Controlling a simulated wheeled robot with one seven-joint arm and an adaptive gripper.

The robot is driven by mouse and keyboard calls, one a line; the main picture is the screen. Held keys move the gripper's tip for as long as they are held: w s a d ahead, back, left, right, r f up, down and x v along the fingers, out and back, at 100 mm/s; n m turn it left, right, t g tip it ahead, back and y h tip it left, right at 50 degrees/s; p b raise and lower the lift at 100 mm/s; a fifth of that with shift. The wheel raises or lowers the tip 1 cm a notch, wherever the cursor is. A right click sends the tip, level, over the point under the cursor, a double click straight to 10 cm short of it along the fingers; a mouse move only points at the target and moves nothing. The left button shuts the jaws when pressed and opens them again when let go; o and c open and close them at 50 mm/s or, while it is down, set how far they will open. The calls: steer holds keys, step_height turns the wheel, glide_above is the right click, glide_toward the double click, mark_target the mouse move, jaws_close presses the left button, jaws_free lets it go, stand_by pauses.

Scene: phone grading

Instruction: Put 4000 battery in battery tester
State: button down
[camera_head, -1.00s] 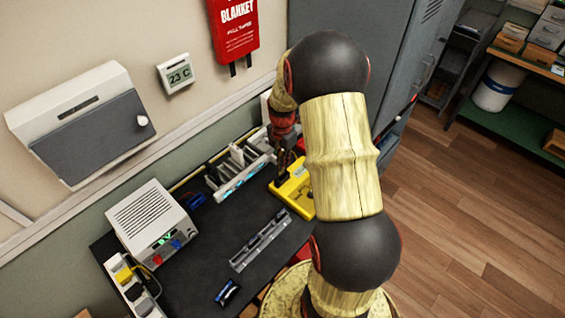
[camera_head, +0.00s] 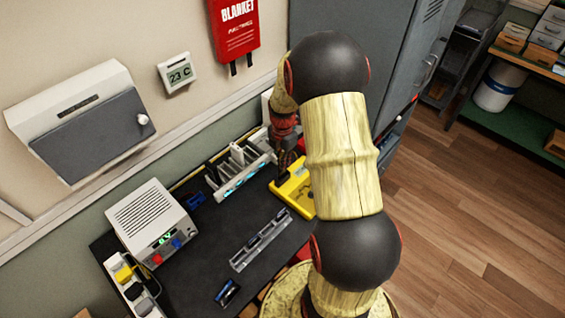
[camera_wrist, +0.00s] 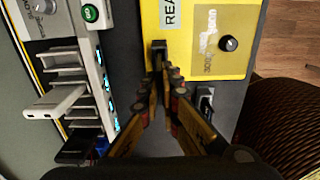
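The yellow battery tester (camera_head: 290,190) stands on the dark bench, partly hidden behind my arm in the head view. In the wrist view the tester (camera_wrist: 205,35) shows a cut-off "REA" label and a black knob. A small dark piece (camera_wrist: 159,47) sits at its near edge, just ahead of my fingertips; I cannot tell whether it is a battery or part of the tester. My gripper (camera_wrist: 165,88) points at this edge with its fingertips close together. I cannot tell whether anything is between them. No label reading 4000 is legible.
A grey tray (camera_head: 237,264) with dark flat items lies mid-bench. A white slotted rack (camera_head: 224,191) stands beside the tester. A power supply (camera_head: 150,215), a small blue item (camera_head: 195,199) and a dark blue item (camera_head: 227,293) are at the left.

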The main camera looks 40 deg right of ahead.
mark_target(282, 175)
steer(key=shift+f+b, duration=0.8)
steer(key=shift+f, duration=0.9)
steer(key=c, duration=2)
jaws_free()
steer(key=shift+o, duration=0.2)
step_height(282, 175, up, 12)
steer(key=shift+f, duration=0.1)
